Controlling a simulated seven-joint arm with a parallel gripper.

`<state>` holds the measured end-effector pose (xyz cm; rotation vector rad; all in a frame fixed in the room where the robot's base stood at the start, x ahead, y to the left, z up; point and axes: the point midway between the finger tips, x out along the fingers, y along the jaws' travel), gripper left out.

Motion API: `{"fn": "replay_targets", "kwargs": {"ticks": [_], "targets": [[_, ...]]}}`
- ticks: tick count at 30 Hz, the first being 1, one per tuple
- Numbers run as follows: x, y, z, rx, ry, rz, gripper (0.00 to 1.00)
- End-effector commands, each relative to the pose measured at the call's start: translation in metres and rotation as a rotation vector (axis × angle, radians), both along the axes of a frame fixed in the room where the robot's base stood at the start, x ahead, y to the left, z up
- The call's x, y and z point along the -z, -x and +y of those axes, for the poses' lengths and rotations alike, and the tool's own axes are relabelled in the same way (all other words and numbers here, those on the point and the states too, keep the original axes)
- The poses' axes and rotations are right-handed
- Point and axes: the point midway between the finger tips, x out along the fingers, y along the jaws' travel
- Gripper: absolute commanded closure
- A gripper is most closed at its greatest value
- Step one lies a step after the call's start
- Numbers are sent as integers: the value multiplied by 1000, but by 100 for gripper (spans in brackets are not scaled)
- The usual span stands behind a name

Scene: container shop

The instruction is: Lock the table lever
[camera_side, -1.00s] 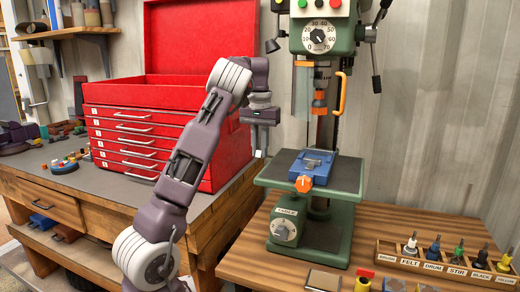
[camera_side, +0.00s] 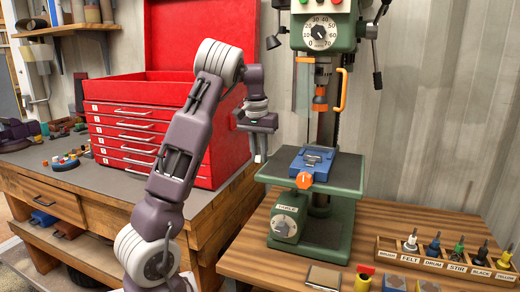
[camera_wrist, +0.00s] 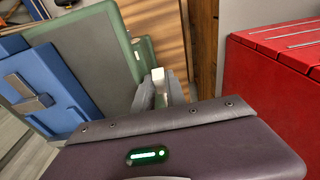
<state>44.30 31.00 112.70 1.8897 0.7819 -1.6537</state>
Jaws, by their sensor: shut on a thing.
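The green drill press table (camera_side: 345,176) stands in the right half of the side view, with a blue vise (camera_side: 312,160) on top. My gripper (camera_side: 259,158) points down beside the table's left edge. Its pale-tipped fingers are close together. In the wrist view my gripper (camera_wrist: 161,80) is shut beside the edge of the green table (camera_wrist: 85,55). The table lever cannot be made out clearly in either view; at the fingers it is mostly hidden. A "TABLE" dial (camera_side: 284,226) sits on the green base below.
A red tool chest (camera_side: 130,145) stands on the bench behind and left of my gripper. The orange-tipped drill chuck (camera_side: 320,98) hangs above the vise. An orange knob (camera_side: 304,180) juts from the vise's front. A labelled wooden rack (camera_side: 440,262) lies at the lower right.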

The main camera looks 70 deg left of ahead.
Motion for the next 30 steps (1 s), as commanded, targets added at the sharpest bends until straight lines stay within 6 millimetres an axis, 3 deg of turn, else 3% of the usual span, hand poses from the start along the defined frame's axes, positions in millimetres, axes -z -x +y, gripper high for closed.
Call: {"fn": "replay_targets", "kwargs": {"ticks": [8, 9, 12, 24, 30], "targets": [[1, 1, 0, 1, -4, 0, 100], [1, 1, 0, 1, -4, 1, 78], [1, 1, 0, 1, -4, 1, 62], [0, -1, -1, 2, 3, 1, 62], [-14, -8, 8, 0, 50, 49, 62]]}}
